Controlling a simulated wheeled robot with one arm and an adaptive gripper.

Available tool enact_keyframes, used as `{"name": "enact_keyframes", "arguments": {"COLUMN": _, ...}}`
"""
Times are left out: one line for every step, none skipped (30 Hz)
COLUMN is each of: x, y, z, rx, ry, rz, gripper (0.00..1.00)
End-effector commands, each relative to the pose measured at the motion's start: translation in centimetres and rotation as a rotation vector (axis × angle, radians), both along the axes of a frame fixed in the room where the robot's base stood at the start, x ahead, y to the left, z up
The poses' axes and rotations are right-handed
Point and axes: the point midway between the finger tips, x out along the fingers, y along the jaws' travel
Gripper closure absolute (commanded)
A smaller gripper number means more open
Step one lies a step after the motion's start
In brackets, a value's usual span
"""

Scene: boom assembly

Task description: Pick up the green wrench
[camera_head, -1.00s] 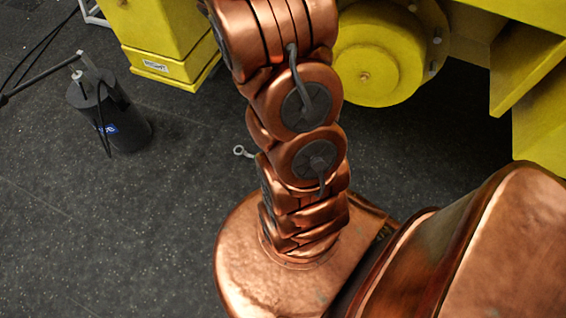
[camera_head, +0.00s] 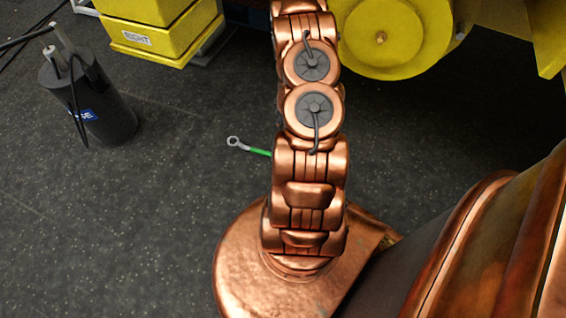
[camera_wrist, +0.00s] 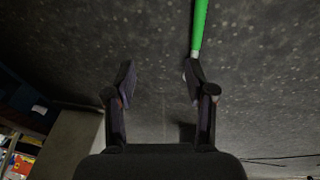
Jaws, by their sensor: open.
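The green wrench lies on the dark floor. In the head view its metal ring end and a short piece of green handle (camera_head: 261,152) show left of my arm, which hides the rest. In the wrist view the green handle (camera_wrist: 199,25) runs down from the top edge, and its lower end meets the right fingertip in the picture. I cannot tell whether they touch. My gripper (camera_wrist: 160,75) is open, with bare floor showing between its fingers. The wrench is in line with the right finger, not centred between the two. My gripper is hidden in the head view.
A dark cylinder (camera_head: 105,115) with a blue label and cables stands at the left. A yellow block (camera_head: 150,45) marked RIGHT is at the upper left. Yellow machinery (camera_head: 390,40) overhangs the back right. The speckled floor (camera_head: 120,220) at the left is clear.

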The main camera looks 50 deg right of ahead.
Motion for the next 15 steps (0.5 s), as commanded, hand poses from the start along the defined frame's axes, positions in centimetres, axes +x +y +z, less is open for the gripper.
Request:
{"name": "enact_keyframes", "arguments": {"x": -0.7, "y": 0.5, "z": -3.6, "rx": 0.032, "ry": -0.011, "rz": 0.006, "gripper": 0.45}}
{"name": "enact_keyframes", "arguments": {"x": -0.9, "y": 0.9, "z": -4.9, "rx": 0.051, "ry": -0.021, "rz": 0.015, "gripper": 0.45}}
{"name": "enact_keyframes", "arguments": {"x": -1.1, "y": 1.3, "z": -6.4, "rx": 0.073, "ry": -0.037, "rz": 0.023, "gripper": 0.45}}
{"name": "enact_keyframes", "arguments": {"x": -1.2, "y": 1.7, "z": -7.4, "rx": 0.088, "ry": -0.046, "rz": 0.029, "gripper": 0.45}}
{"name": "enact_keyframes", "arguments": {"x": -1.4, "y": 2.0, "z": -8.4, "rx": 0.102, "ry": -0.053, "rz": 0.034, "gripper": 0.45}}
{"name": "enact_keyframes", "arguments": {"x": -1.7, "y": 2.5, "z": -9.6, "rx": 0.123, "ry": -0.062, "rz": 0.041, "gripper": 0.45}}
{"name": "enact_keyframes", "arguments": {"x": -1.8, "y": 2.9, "z": -10.3, "rx": 0.135, "ry": -0.07, "rz": 0.044, "gripper": 0.45}}
{"name": "enact_keyframes", "arguments": {"x": -1.9, "y": 3.2, "z": -10.9, "rx": 0.148, "ry": -0.077, "rz": 0.049, "gripper": 0.45}}
{"name": "enact_keyframes", "arguments": {"x": -2.0, "y": 3.5, "z": -11.6, "rx": 0.16, "ry": -0.088, "rz": 0.054, "gripper": 0.45}}
{"name": "enact_keyframes", "arguments": {"x": -2.1, "y": 3.7, "z": -11.9, "rx": 0.168, "ry": -0.092, "rz": 0.056, "gripper": 0.45}}
{"name": "enact_keyframes", "arguments": {"x": -2.2, "y": 3.9, "z": -12.3, "rx": 0.174, "ry": -0.096, "rz": 0.058, "gripper": 0.45}}
{"name": "enact_keyframes", "arguments": {"x": -2.3, "y": 4.1, "z": -12.6, "rx": 0.182, "ry": -0.101, "rz": 0.061, "gripper": 0.45}}
{"name": "enact_keyframes", "arguments": {"x": -2.3, "y": 4.3, "z": -12.8, "rx": 0.186, "ry": -0.102, "rz": 0.062, "gripper": 0.45}}
{"name": "enact_keyframes", "arguments": {"x": -2.3, "y": 4.4, "z": -13.1, "rx": 0.19, "ry": -0.104, "rz": 0.063, "gripper": 0.45}}
{"name": "enact_keyframes", "arguments": {"x": -2.3, "y": 4.5, "z": -13.4, "rx": 0.192, "ry": -0.105, "rz": 0.064, "gripper": 0.45}}
